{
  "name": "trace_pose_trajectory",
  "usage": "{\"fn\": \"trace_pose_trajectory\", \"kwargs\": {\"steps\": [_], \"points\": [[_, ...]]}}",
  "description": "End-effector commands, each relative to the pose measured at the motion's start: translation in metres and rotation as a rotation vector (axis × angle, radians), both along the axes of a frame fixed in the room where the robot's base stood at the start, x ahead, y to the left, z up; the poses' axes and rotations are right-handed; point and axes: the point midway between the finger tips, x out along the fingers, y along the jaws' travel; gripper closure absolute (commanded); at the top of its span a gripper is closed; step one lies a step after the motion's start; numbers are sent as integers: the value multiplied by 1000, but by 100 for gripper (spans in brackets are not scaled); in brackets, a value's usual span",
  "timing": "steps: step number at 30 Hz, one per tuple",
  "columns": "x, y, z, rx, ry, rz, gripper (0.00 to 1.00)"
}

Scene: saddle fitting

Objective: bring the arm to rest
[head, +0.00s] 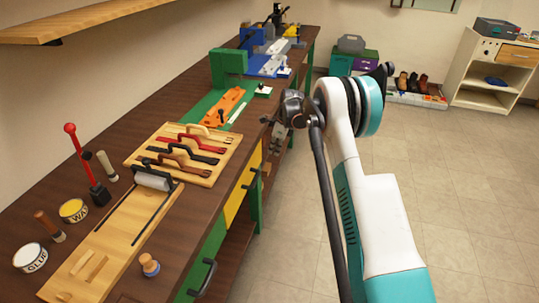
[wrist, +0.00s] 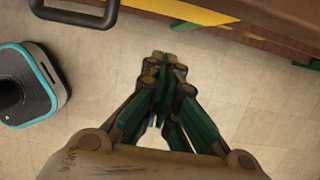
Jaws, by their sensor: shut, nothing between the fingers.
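My arm, white and teal, rises at the right of the workbench (head: 225,130) in the head view and bends at a joint near the picture's middle. The bench edge with a black handle (wrist: 85,12) lies at the top of the wrist view, apart from the fingertips.
On the bench stand a wooden board with several strap-like tools (head: 180,153), a board with a roller (head: 110,235), a red-knobbed lever (head: 85,160), tins (head: 73,210) and orange and blue fixtures (head: 222,107). A shelf unit (head: 495,70) stands back right. The floor at right is clear.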

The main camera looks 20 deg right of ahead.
Motion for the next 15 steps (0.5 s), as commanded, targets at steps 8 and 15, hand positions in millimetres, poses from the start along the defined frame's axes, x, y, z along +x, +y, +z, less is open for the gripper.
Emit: {"fn": "trace_pose_trajectory", "kwargs": {"steps": [8,15], "points": [[-5,-7,33,0,0,-1,100],[-7,-7,43,-5,-6,14,100]]}}
